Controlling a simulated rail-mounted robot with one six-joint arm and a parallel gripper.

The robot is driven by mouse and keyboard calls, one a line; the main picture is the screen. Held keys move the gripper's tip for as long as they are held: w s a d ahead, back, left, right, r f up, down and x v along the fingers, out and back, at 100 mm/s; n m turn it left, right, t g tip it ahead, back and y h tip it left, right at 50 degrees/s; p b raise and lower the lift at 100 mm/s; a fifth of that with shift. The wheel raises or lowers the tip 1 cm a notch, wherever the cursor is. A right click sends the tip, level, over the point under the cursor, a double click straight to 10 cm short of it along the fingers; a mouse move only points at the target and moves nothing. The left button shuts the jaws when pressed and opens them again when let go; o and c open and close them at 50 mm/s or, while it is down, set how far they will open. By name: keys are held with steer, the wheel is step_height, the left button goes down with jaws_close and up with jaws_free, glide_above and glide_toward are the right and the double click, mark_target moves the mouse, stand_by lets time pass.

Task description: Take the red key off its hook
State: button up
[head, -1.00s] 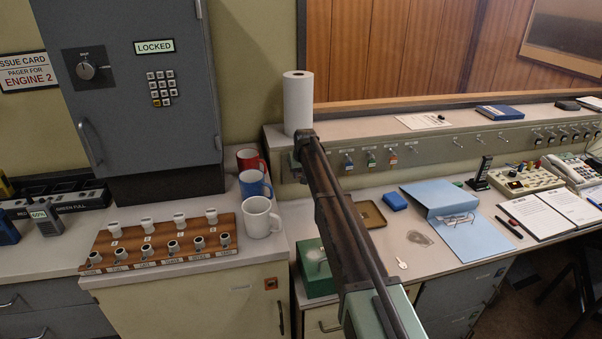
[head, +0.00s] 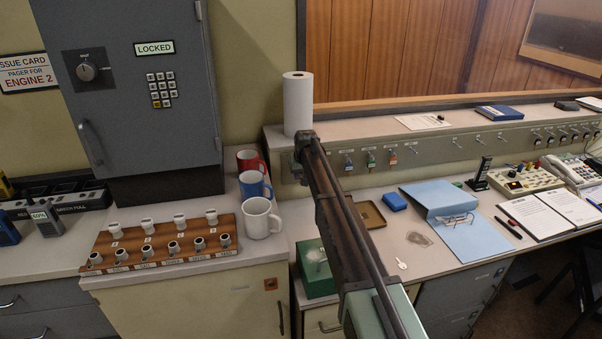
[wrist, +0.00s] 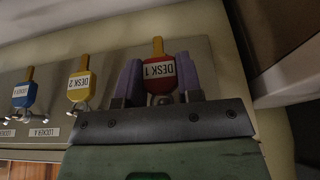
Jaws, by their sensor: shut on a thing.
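The red key tag (wrist: 158,84), labelled DESK 1, is between the two purple fingers of my gripper (wrist: 160,76) in the wrist view. The fingers are shut on its sides. An orange-yellow strip stands out above the tag. In the head view my gripper is at the left end of the key rail (head: 430,151), mostly hidden by my arm, and the red key is hidden there.
A yellow DESK 2 tag (wrist: 79,88) and a blue tag (wrist: 24,95) hang beside the red one in the wrist view. A paper towel roll (head: 298,104) stands on the ledge just above my gripper. Mugs (head: 261,218) stand to the left below.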

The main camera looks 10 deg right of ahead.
steer(key=shift+s, duration=1)
steer(key=shift+s, duration=0.1)
steer(key=s, duration=0.1)
steer(key=s+r+p, duration=0.1)
steer(key=s, duration=0.1)
steer(key=s+r+p, duration=0.1)
steer(key=shift+s+d, duration=0.25)
steer(key=shift+s, duration=0.15)
